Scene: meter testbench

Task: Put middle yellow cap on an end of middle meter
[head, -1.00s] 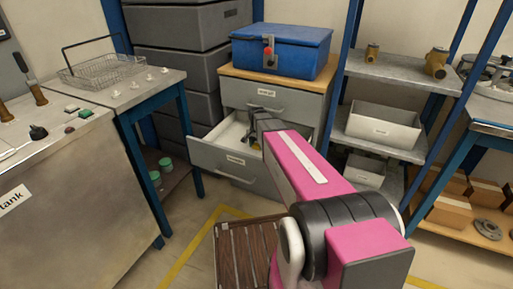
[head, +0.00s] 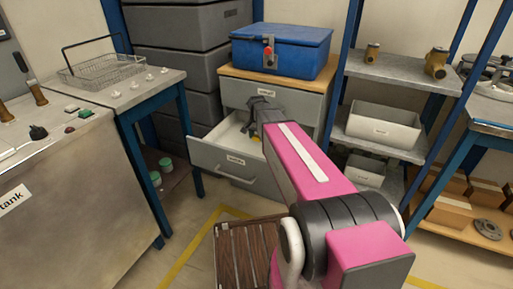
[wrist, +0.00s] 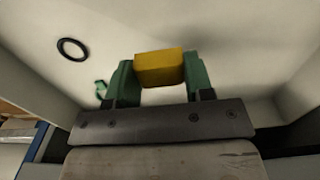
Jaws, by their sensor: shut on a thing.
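My gripper (wrist: 159,80) has green fingers and is shut on a yellow cap (wrist: 160,68), which sits between the fingertips. In the head view, the end of my arm is over the open drawer, and a small yellow spot there appears to be the cap (head: 255,137). Two brass-coloured fittings stand on the upper shelf, a smaller one (head: 372,53) and a larger one (head: 437,62). I cannot tell whether either is the middle meter.
The open drawer (head: 222,160) is under a cabinet with a blue toolbox (head: 282,50) on top. A black ring (wrist: 72,49) and a small green item (wrist: 101,88) lie inside it. A wire basket (head: 105,71) stands on the left bench. A white bin (head: 383,126) is on the right shelf.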

